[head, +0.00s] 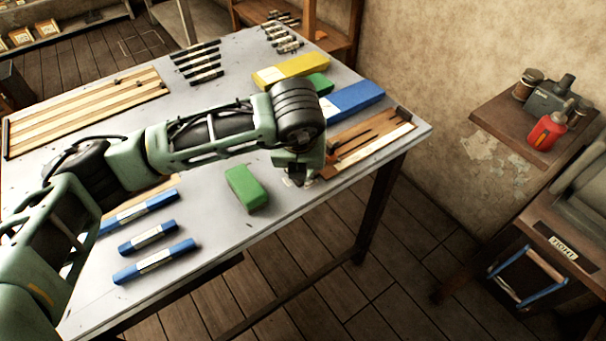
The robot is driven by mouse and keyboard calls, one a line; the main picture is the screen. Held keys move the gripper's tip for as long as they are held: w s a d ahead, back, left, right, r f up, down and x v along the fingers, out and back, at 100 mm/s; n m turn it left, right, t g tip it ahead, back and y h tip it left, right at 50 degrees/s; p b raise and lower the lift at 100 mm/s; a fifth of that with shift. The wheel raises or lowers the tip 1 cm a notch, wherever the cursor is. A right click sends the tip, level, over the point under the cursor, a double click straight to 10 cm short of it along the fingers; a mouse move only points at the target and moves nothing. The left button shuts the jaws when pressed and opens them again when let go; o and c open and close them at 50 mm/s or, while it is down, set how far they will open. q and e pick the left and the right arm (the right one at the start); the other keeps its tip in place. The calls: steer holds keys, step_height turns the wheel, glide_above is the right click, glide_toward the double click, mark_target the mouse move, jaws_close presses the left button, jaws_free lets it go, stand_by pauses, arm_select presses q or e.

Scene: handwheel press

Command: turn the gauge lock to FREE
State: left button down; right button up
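My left arm reaches in from the left across the grey worktable (215,185). My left gripper (299,177) points down at the table's front right, beside the near end of a wooden board (378,145) that carries dark strips and small dark fittings. The wrist covers part of this board, and the fingers are small and mostly hidden, so I cannot tell whether they are open or touching anything. I cannot make out a gauge lock or a FREE mark. My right gripper is not in view.
A green block (246,188) stands close left of the gripper. Yellow (290,71) and blue (353,99) boxes lie behind it. Several blue bars, such as one (154,261), lie at the front left. A wall shelf (495,118) holds a red bottle (546,132).

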arm_select(q)
steer(key=shift+a+m+h+b, duration=0.1)
steer(key=shift+m+h+b, duration=0.2)
steer(key=shift+m+b, duration=0.4)
steer(key=shift+r, duration=0.1)
steer(key=c, duration=1.8)
jaws_free()
steer(key=v, duration=1.2)
